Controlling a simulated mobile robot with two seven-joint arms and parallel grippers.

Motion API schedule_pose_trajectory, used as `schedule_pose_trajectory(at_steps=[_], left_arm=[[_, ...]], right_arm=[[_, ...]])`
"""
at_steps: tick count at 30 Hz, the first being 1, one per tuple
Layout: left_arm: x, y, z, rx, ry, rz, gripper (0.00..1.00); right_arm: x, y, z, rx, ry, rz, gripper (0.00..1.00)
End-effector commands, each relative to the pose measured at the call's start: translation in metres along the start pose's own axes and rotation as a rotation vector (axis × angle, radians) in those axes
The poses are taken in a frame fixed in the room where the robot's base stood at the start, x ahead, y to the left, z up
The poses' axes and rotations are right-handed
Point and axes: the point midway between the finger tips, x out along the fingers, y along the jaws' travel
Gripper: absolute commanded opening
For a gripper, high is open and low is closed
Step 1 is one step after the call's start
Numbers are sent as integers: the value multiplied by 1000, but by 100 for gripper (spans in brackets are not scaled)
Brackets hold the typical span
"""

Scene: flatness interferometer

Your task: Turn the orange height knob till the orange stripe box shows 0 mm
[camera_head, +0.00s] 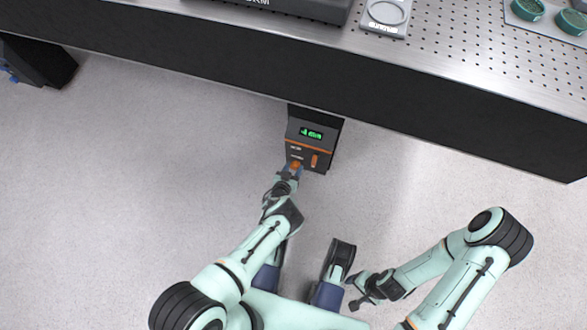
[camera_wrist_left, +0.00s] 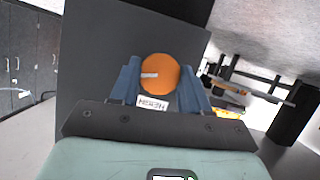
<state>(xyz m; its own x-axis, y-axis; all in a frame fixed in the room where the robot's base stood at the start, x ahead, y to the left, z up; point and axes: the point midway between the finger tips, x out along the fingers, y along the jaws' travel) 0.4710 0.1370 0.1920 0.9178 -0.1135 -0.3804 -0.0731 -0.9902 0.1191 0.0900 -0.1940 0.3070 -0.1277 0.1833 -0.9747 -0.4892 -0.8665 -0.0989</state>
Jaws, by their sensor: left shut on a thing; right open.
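The orange stripe box (camera_head: 321,143) is a dark box below the table's front edge, with an orange stripe across its face. Its green display (camera_head: 311,133) is lit, but the digits are too small to read surely. The orange height knob (camera_head: 296,165) is at the lower left of its face. In the left wrist view the knob (camera_wrist_left: 160,74) is round with a pale mark pointing left, above a white label (camera_wrist_left: 152,104). My left gripper (camera_head: 292,172) is shut on the knob, its blue fingers on both sides. My right gripper (camera_head: 362,292) is open and empty, low at the right, away from the box.
A perforated metal table (camera_head: 440,58) with a dark front spans the top. On it are a grey plate with a ring (camera_head: 386,14) and green round parts (camera_head: 528,9) at the right. An orange switch (camera_head: 314,160) sits right of the knob. The floor around is clear.

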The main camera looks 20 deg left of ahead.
Motion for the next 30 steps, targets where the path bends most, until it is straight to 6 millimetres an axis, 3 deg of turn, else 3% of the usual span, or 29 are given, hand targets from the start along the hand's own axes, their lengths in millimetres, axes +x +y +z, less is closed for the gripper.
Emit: schedule_pose_trajectory(at_steps=[8,30], left_arm=[[1,2,-2,103,-2,-42,16],[2,5,0,638,-25,-269,16]], right_arm=[[0,0,0,0,0,0,71],[0,0,0,0,0,0,71]])
